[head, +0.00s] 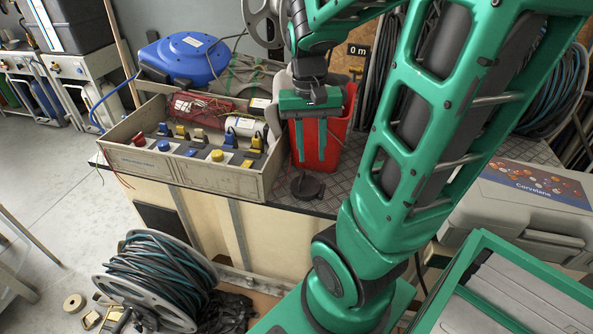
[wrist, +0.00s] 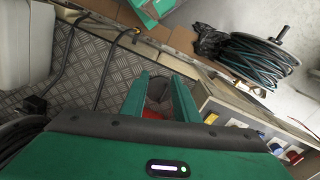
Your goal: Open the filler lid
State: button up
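A dark round piece (head: 307,187), which looks like the filler lid, sits low at the front edge of the metal-plated bench top, in front of a red container (head: 332,138). I cannot tell from here whether it is open. My gripper (head: 311,160) points down in front of the red container, its two green fingers apart with nothing held. The fingertips are above the dark piece in the picture. In the wrist view my gripper (wrist: 160,78) shows its fingers either side of a dark round shape (wrist: 158,88), with a little red below it. Contact is not visible.
A grey control box (head: 190,165) with coloured switches stands close left of my gripper. A blue reel (head: 185,58) is behind it. A hose reel (head: 155,275) stands on the floor. A grey case (head: 520,205) lies at the right.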

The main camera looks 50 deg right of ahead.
aim_at(301, 176)
jog(key=w+d+f+m+g, duration=0.1)
jog(key=w+d+f+m, duration=0.15)
jog(key=w, duration=0.35)
jog(key=w+d+f+m, duration=0.1)
jog(key=w+d+f, duration=0.25)
jog(key=w, duration=0.25)
jog(key=shift+n+h, duration=0.25)
jog(key=shift+h, duration=0.25)
jog(key=f, duration=0.3)
jog(key=s+f, duration=0.1)
jog(key=f, duration=0.7)
jog(key=shift+s+d+f, duration=0.25)
jog(key=shift+s+d, duration=0.15)
grip_shut()
